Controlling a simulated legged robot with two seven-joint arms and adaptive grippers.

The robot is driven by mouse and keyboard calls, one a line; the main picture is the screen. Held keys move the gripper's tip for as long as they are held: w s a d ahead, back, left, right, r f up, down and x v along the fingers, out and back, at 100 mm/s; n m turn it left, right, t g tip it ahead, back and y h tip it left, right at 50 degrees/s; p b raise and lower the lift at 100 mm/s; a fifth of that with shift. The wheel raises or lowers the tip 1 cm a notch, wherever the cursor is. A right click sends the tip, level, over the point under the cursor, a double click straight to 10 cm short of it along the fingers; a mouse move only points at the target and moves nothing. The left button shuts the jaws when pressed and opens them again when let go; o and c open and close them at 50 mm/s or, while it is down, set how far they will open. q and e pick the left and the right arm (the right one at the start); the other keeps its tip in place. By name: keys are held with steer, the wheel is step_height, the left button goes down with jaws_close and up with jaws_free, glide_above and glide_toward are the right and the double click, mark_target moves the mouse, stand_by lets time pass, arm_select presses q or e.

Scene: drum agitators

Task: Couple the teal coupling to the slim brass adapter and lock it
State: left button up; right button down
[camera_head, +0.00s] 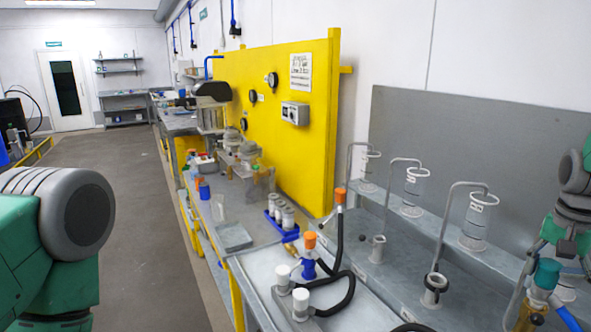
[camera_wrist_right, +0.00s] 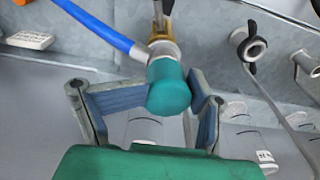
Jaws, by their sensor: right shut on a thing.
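The teal coupling (camera_head: 547,272) is at the right edge of the head view, with a blue hose (camera_head: 568,316) leaving it. My right gripper (camera_head: 554,252) is just above it, its fingers shut on the coupling. In the wrist view the teal coupling (camera_wrist_right: 168,86) sits between the two blue-padded fingers of my right gripper (camera_wrist_right: 172,100). A brass part (camera_wrist_right: 164,48) meets its far end, in line with a dark stem. I cannot tell whether this brass is the slim adapter or the coupling's own collar, or whether it is locked. My left gripper is out of view.
Hooked grey pipes over clear cylinders (camera_head: 474,228) line the bench's back ledge. Orange-capped fittings (camera_head: 310,240) with black hoses and white-capped posts (camera_head: 300,304) stand at the front. A yellow panel (camera_head: 290,140) rises behind. The blue hose (camera_wrist_right: 100,26) crosses the wrist view's upper left.

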steer(key=shift+s+d+f, duration=0.1)
steer(key=shift+d+f, duration=0.05)
steer(key=shift+f, duration=0.6)
steer(key=shift+a+r, duration=0.25)
steer(key=shift+a, duration=0.45)
steer(key=shift+d+f, duration=0.25)
steer(key=shift+c, duration=1.3)
jaws_free()
steer(key=shift+a, duration=0.1)
steer(key=shift+s, duration=0.1)
steer(key=c, duration=0.6)
steer(key=shift+c, duration=0.7)
